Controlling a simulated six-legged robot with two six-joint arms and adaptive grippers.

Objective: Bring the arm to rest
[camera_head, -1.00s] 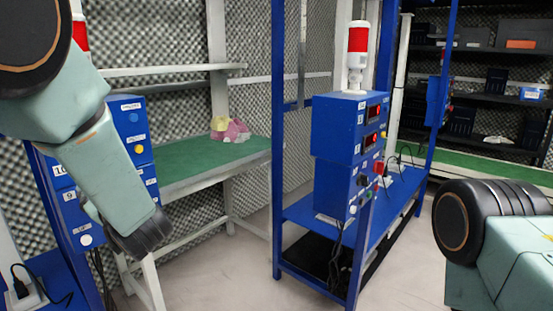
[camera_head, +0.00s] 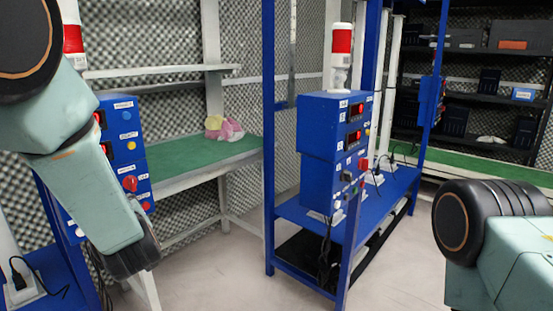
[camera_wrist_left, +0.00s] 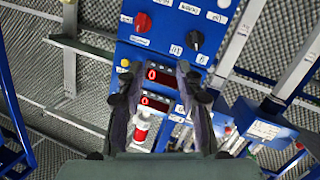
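My left arm (camera_head: 85,190) comes in from the left in the head view, its forearm slanting down in front of the left blue control box (camera_head: 125,135). Its gripper is hidden there. In the left wrist view my left gripper (camera_wrist_left: 160,80) has two dark fingers apart with nothing seen between them. Beyond them is a blue control box (camera_wrist_left: 163,55) with red displays, a red knob and a black knob. I cannot tell whether the fingers touch it. Part of my right arm (camera_head: 490,235) is at the lower right; its gripper is out of view.
A blue rack (camera_head: 350,235) holds another control box (camera_head: 330,125) with a red-and-white beacon (camera_head: 341,55). A green-topped bench (camera_head: 190,155) with a pink and yellow item (camera_head: 224,128) stands behind. Black shelves (camera_head: 465,95) are at the back right. Some floor (camera_head: 215,275) is clear.

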